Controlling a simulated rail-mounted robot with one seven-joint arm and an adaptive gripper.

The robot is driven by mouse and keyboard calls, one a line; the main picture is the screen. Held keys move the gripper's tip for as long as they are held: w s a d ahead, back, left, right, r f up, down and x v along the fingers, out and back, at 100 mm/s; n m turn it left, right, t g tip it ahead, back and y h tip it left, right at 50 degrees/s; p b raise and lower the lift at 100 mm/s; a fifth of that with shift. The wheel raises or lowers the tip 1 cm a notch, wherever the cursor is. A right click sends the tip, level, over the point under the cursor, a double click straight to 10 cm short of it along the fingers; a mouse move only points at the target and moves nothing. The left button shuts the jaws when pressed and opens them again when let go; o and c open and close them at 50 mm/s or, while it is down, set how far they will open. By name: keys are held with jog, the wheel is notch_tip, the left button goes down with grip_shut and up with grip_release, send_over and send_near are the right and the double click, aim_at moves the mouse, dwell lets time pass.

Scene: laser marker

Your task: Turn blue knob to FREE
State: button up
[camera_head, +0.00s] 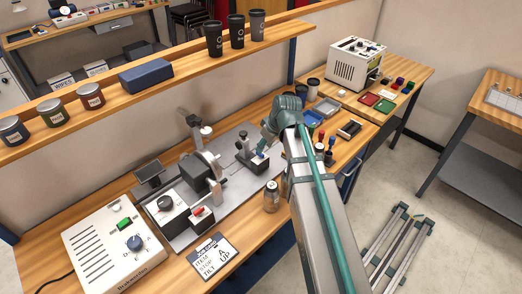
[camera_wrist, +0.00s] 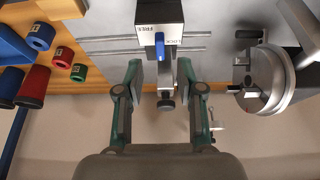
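The blue knob (camera_wrist: 159,46) is a small lever on the front of a grey and black block (camera_wrist: 160,14) in the wrist view. The block's labels read FREE on the left and LOCK on the right. The knob lies near the middle, between the labels, so I cannot tell its exact setting. My gripper (camera_wrist: 160,72) is open, its two fingers apart on either side below the knob, not visibly touching it. A dark round screw end (camera_wrist: 166,103) shows between the fingers. In the head view the blue knob (camera_head: 260,154) is small, just below my gripper (camera_head: 270,134).
A rotary chuck (camera_wrist: 262,80) stands to the right in the wrist view. Red, blue and green round pieces (camera_wrist: 64,57) lie at the left.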

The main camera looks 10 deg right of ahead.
jog(key=shift+p+x, duration=0.45)
jog(key=shift+x, duration=2.05)
jog(key=shift+c, duration=0.3)
grip_shut()
